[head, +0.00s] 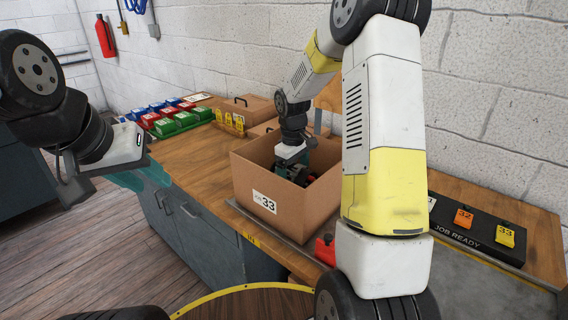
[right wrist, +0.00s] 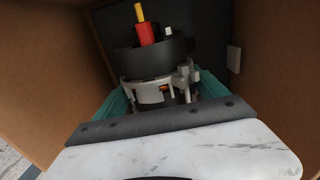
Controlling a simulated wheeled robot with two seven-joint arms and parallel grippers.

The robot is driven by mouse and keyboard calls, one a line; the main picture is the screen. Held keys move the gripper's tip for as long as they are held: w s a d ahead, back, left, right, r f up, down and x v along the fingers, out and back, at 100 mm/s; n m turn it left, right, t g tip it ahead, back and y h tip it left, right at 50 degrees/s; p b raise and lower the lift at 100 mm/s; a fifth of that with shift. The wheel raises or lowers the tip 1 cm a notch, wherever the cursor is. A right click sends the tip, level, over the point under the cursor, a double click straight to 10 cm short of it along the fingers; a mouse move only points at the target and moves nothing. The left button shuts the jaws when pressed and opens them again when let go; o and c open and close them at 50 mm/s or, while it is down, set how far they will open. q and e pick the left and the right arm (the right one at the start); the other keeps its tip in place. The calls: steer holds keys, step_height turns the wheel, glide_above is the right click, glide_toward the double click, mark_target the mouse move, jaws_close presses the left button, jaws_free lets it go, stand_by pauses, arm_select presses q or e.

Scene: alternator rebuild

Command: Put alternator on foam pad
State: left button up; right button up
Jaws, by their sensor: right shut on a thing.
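The alternator (right wrist: 160,78) is in the right wrist view, a silver and black body with a red and yellow piece on top. It is inside the cardboard box (head: 268,213) labelled 33. My right gripper (head: 292,162) reaches down into this box, and its teal fingers sit on both sides of the alternator, shut on it. In the head view the box wall and my gripper hide most of the alternator. My left gripper (head: 150,178) is empty over the floor, left of the bench; its finger gap is unclear. I cannot make out a foam pad.
The wooden bench (head: 190,150) holds red, green and blue bins (head: 165,124) and yellow tags (head: 230,121) at the back left. A black JOB READY board (head: 470,232) with numbered tags lies at the right. A red object (head: 325,250) sits before the box.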

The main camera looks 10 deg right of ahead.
steer(key=shift+w+f, duration=0.1)
steer(key=shift+f, duration=0.2)
stand_by(0.4)
steer(key=o, duration=2)
steer(key=shift+f, duration=0.15)
steer(key=r, duration=1.2)
steer(key=shift+s+a+r, duration=0.3)
steer(key=shift+s+r, duration=0.05)
steer(key=shift+r, duration=0.05)
steer(key=s+a+r+m+t+y, duration=0.1)
steer(key=s+r+m+t, duration=0.1)
steer(key=s, duration=0.6)
steer(key=s+a+r+m+t, duration=0.1)
steer(key=s+r, duration=0.3)
steer(key=s, duration=0.4)
steer(key=s+r+m+t+y, duration=0.1)
steer(key=s+r+m+t, duration=0.1)
steer(key=s, duration=0.6)
steer(key=shift+s+a+r+m+t+y, duration=0.15)
steer(key=shift+s+a+r+m+t, duration=0.05)
steer(key=shift+r+m, duration=0.25)
steer(key=shift+s+a+r+m+t+y, duration=0.2)
steer(key=shift+r+m, duration=0.1)
steer(key=shift+m, duration=0.25)
